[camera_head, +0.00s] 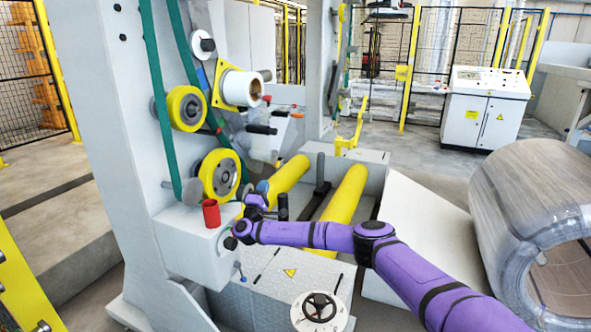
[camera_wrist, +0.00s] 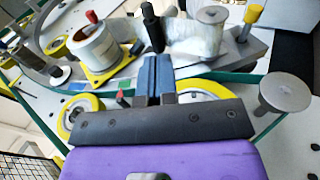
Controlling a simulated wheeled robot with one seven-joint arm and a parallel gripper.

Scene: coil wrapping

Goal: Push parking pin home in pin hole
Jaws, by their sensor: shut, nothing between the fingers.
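My gripper (camera_head: 264,193) is low beside the grey machine column in the head view, just right of the grey box on its side. In the wrist view my gripper (camera_wrist: 153,62) has its blue-grey fingers together, with nothing seen between them. A black cylindrical knob (camera_wrist: 152,27), possibly the parking pin, stands just past the fingertips in that view. I cannot tell whether the fingers touch it. I cannot make out the pin hole in either view, and how deep any pin sits is not shown.
A red cup-like part (camera_head: 211,214) stands on the grey box. Yellow-rimmed rollers (camera_head: 219,175) and a green belt (camera_head: 158,100) are close by. A white film roll (camera_head: 241,88) sits above. Yellow cylinders (camera_head: 346,195) lie behind my arm. A large wrapped coil (camera_head: 505,205) stands at the right.

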